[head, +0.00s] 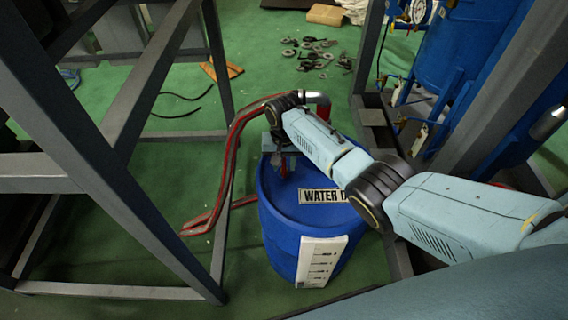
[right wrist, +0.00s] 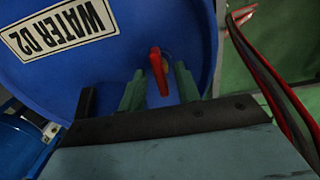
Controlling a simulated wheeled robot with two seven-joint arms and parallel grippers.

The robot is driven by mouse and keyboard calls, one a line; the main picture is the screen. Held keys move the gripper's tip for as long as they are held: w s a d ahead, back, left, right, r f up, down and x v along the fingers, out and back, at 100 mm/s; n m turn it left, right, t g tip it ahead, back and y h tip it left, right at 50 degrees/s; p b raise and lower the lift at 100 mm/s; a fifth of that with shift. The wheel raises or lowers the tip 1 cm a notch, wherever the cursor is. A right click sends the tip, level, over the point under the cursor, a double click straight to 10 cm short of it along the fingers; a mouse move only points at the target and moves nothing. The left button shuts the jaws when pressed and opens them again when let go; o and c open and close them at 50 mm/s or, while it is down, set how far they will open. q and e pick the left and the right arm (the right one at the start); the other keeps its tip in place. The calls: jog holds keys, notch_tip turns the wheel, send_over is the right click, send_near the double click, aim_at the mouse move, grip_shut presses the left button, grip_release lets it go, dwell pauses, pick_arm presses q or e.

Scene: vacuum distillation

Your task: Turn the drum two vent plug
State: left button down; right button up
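The blue drum (head: 275,215) stands on the green floor with a label starting "WATER D" on its top; in the right wrist view the label (right wrist: 62,30) reads "WATER D2" upside down. The vent plug's red handle (right wrist: 158,72) stands on the drum top, with a small yellowish part beside it. My right gripper (right wrist: 159,88) is open, with one green finger on each side of the red handle and visible gaps to it. In the head view the right gripper (head: 283,160) is over the drum's far left part, partly hidden by its wrist. My left gripper is not in view.
Red and grey hoses (head: 232,150) run beside the drum's left side and past my right wrist. A grey steel frame (head: 110,165) stands at left, and another post is at right near a blue tank (head: 455,50). Loose parts (head: 315,52) lie on the floor behind.

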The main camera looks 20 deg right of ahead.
grip_shut()
dwell(0.4)
